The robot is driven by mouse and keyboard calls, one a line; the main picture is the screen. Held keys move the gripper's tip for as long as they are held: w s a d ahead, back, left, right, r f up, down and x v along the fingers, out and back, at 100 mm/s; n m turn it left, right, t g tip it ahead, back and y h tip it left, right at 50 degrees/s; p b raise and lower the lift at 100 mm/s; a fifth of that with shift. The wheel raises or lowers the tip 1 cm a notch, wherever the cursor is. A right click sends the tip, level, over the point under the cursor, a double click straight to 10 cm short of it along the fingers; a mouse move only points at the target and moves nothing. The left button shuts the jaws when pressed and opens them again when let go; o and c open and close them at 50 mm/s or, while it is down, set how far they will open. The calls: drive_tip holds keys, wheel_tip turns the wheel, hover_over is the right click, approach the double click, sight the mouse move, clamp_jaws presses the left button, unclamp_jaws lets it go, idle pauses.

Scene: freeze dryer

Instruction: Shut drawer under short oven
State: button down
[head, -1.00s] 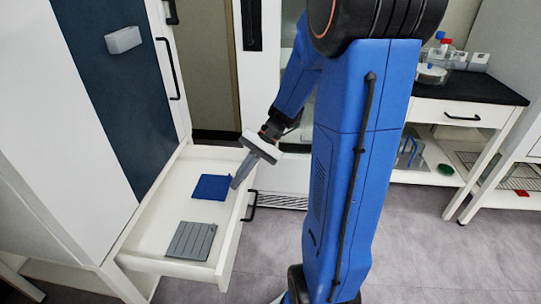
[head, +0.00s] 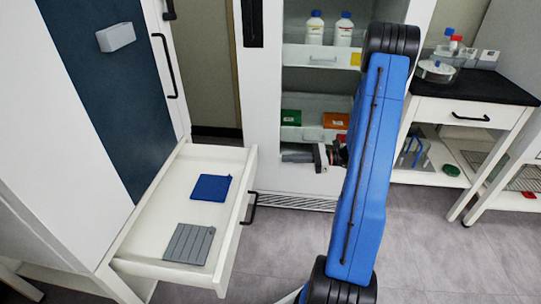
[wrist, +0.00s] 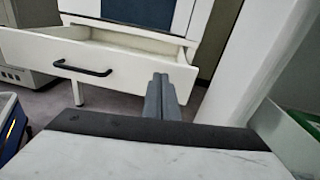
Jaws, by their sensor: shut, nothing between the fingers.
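The white drawer (head: 233,232) stands pulled out from the cabinet on the left in the head view. A blue folded item (head: 210,187) and a grey ribbed plate (head: 189,243) lie in it. Its black handle (head: 250,208) is on the front panel. In the wrist view the drawer front (wrist: 130,73) and handle (wrist: 82,69) face me beyond the fingers. My gripper (head: 288,157) is shut and empty, to the right of the drawer's far front corner, apart from it and pointing left. The closed fingers also show in the wrist view (wrist: 161,92).
The cabinet with a dark blue door panel (head: 82,75) is above the drawer. Behind my gripper stands a white shelf unit (head: 323,55) with bottles and small boxes. A black-topped bench (head: 475,93) is at the right. Grey floor is clear before the drawer.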

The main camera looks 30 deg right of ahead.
sight(255, 156)
drive_tip(key=d+f+m+t, duration=0.2)
drive_tip(key=d, duration=0.2)
drive_tip(key=shift+h, duration=0.3)
drive_tip(key=x, duration=1.4)
drive_tip(key=shift+a, duration=0.2)
drive_tip(key=x, duration=3.1)
drive_tip(key=shift+a+f, duration=0.2)
drive_tip(key=shift+a, duration=0.1)
drive_tip(key=shift+w+a+r, duration=0.1)
drive_tip(key=shift+w+a, duration=0.3)
drive_tip(key=shift+w+r, duration=0.1)
